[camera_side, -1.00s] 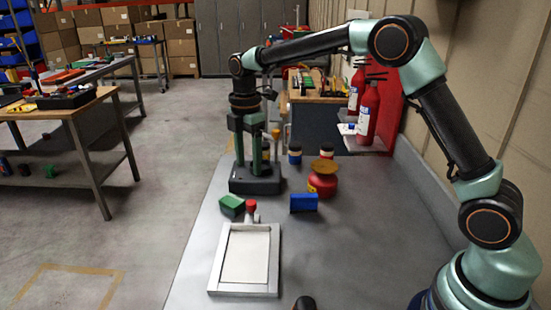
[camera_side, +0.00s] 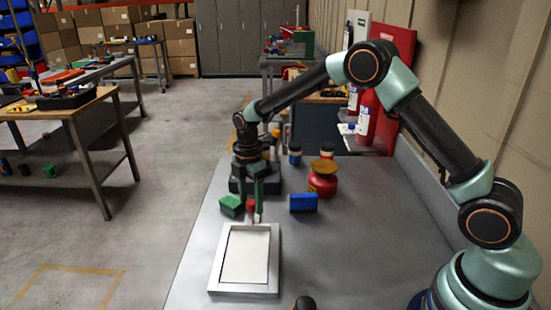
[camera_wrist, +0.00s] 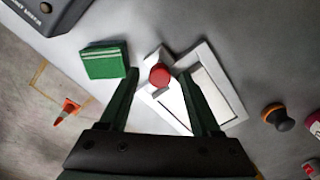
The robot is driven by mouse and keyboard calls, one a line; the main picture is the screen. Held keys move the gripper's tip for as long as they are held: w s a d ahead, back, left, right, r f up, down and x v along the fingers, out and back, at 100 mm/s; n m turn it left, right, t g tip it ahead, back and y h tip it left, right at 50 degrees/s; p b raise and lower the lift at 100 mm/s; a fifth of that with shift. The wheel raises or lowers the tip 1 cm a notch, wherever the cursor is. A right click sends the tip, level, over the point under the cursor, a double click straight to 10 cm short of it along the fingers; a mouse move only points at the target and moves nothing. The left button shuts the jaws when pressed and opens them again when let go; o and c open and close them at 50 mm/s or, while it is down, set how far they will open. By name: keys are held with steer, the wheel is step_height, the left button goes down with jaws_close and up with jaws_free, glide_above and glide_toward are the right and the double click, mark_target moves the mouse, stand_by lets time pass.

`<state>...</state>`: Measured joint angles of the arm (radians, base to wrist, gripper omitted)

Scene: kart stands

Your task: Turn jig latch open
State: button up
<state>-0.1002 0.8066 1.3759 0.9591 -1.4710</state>
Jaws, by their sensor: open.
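The jig (camera_side: 216,262) is a silver frame around a pale plate, flat on the grey bench. Its latch has a red knob (camera_side: 251,203) at the frame's far edge. In the wrist view the red knob (camera_wrist: 159,76) sits on a silver piece at the corner of the frame (camera_wrist: 232,88). My gripper (camera_side: 256,207) points down over the latch. In the wrist view its two green fingers are spread apart, with the knob appearing between their tips. I see no clear contact with the knob.
A green block (camera_side: 231,205) lies close to the left of the latch. A blue block (camera_side: 303,202) and a red round container (camera_side: 322,183) stand to the right. A dark-orange knob (camera_side: 305,303) is at the near edge.

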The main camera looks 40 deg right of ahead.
jaws_close()
steer(key=shift+m, duration=0.3)
steer(key=m, duration=1.3)
steer(key=shift+r, duration=0.1)
steer(key=shift+m, duration=2.1)
